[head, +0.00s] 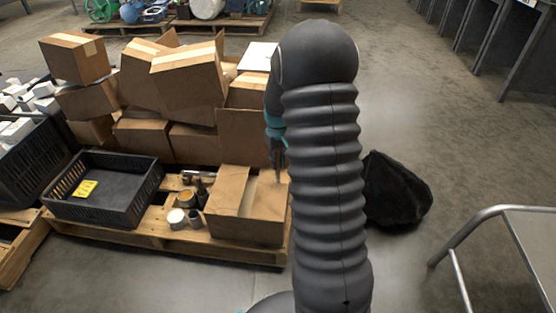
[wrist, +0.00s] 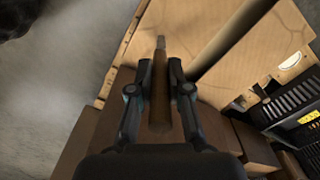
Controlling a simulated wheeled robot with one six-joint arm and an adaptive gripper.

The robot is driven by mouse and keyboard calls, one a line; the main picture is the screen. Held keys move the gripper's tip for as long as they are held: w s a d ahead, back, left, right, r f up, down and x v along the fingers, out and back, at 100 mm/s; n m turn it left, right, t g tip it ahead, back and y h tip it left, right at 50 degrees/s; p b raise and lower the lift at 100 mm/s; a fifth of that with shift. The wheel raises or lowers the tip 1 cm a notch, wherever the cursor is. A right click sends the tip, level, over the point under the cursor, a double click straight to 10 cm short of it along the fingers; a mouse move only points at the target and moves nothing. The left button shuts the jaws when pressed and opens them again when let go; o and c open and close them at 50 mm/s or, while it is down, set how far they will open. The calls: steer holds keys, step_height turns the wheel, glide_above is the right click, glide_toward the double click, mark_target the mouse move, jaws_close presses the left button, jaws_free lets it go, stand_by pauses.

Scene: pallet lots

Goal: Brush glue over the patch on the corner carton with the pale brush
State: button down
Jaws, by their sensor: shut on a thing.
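The corner carton (head: 246,225) stands at the front right corner of the pallet, with its brown top up. The carton's top also fills much of the wrist view (wrist: 225,75). My gripper (head: 277,150) is over the carton's back right part, partly hidden by my arm. In the wrist view its fingers (wrist: 158,92) are closed around a slim brown handle (wrist: 160,75), apparently the brush. Its far end points at the carton top; contact and bristle colour cannot be made out.
Left of the carton stand a white pot (head: 177,218), an orange-topped jar (head: 186,198) and small dark containers. A black crate (head: 62,205) with a yellow label is farther left. Stacked cartons (head: 190,85) rise behind. A black bag (head: 395,190) lies right on the floor, near a metal rail (head: 460,235).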

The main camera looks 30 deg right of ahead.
steer(key=shift+f+b, duration=0.3)
steer(key=shift+f, duration=0.25)
stand_by(1.0)
steer(key=shift+w+d+r, duration=0.1)
steer(key=shift+w+d, duration=0.25)
steer(key=shift+w, duration=0.05)
steer(key=shift+s+a, duration=0.1)
stand_by(0.4)
steer(key=shift+s+a, duration=0.6)
steer(key=shift+s, duration=0.3)
steer(key=shift+w+d, duration=0.1)
steer(key=shift+w, duration=0.05)
steer(key=shift+w+d+p, duration=0.3)
steer(key=shift+w+d, duration=0.3)
steer(key=shift+w, duration=0.25)
